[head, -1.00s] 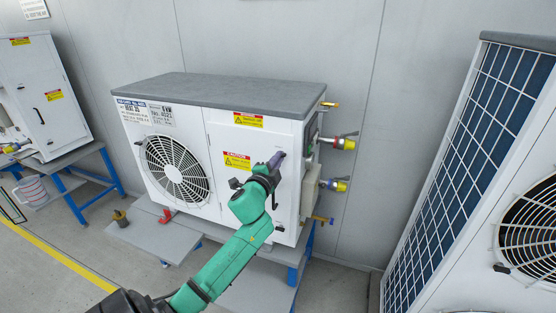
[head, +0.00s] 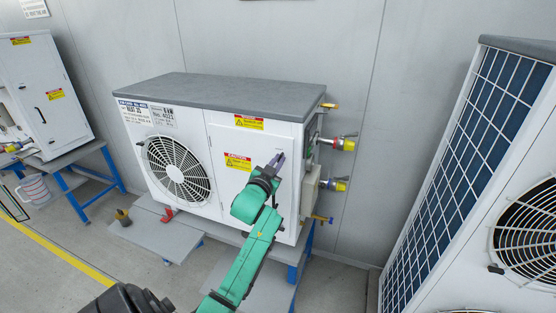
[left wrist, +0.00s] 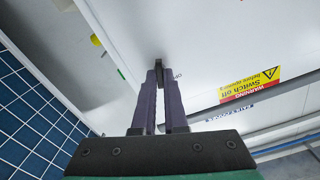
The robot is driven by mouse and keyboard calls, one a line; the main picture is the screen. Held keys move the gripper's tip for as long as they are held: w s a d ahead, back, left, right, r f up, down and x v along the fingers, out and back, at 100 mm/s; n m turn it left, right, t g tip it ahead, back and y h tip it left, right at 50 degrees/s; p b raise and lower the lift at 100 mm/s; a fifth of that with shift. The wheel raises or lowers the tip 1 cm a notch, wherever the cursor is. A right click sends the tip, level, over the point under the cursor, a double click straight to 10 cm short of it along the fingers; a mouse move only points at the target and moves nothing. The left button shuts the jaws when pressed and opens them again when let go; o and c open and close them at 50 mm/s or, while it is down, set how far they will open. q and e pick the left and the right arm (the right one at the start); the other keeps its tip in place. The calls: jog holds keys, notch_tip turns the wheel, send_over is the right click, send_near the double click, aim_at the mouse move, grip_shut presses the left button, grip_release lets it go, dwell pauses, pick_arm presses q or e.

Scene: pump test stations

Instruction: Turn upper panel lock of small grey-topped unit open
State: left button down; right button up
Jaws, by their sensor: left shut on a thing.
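The small grey-topped unit (head: 240,92) is a white box with a round fan grille on its left and a flat front panel (head: 226,140) on its right. My left gripper (head: 279,160) is at the upper right part of this panel. In the left wrist view its two purple-grey fingers (left wrist: 159,80) are shut on a small dark panel lock (left wrist: 159,64) on the white face. A small letter mark sits just right of the lock. The fingers hide most of the lock, and its angle cannot be told. My right gripper is not in view.
Valves with yellow and red fittings (head: 343,143) stick out from the unit's right side. A tall unit with a blue grid side (head: 455,160) stands at the right. Another white unit (head: 45,105) stands on a blue-framed bench at the left.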

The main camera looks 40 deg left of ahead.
pick_arm(q)
jog(key=shift+f+n+p, duration=0.1)
jog(key=shift+n+p, duration=0.25)
jog(key=shift+n, duration=0.85)
jog(key=c, duration=1)
grip_release()
jog(key=shift+o, duration=0.2)
jog(key=b+v, duration=0.4)
jog(key=v, duration=1)
jog(key=shift+s, duration=0.25)
jog(key=shift+d, duration=0.1)
